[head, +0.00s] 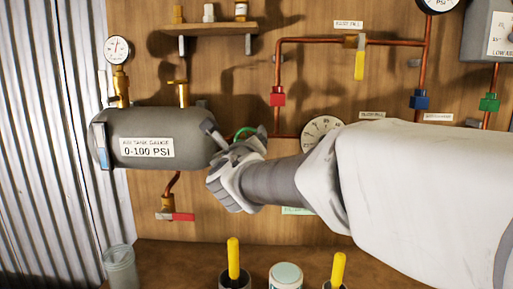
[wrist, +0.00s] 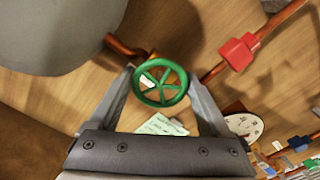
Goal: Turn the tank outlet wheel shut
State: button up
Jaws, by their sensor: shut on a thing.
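The tank outlet wheel (wrist: 160,70) is a green spoked handwheel in the middle of the wrist view. In the head view only a green arc of the wheel (head: 243,131) shows; my gripper and arm cover the rest. My gripper (wrist: 160,86) has one finger on each side of the wheel and is shut on its rim. In the head view my gripper (head: 238,142) is at the right end of the grey tank (head: 190,122). A copper pipe (wrist: 125,46) runs from the tank to the wheel.
A red-handled valve (head: 178,216) hangs below the tank. Copper pipes with a red block (head: 278,97), a blue block (head: 420,100) and a yellow lever (head: 360,63) are on the wooden wall. A round gauge (head: 320,128) is right of my gripper. Yellow-handled tools (head: 233,258) stand in front.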

dwell(0.4)
jog(key=o, duration=1.2)
jog(key=shift+s, duration=0.1)
jog(key=s, duration=0.5)
jog(key=s+p, duration=0.1)
jog(key=s, duration=0.5)
jog(key=s+p, duration=0.1)
jog(key=s, duration=0.5)
jog(key=shift+s+a, duration=0.1)
jog(key=shift+a, duration=0.2)
jog(key=shift+d+m, duration=0.1)
jog(key=shift+m, duration=0.2)
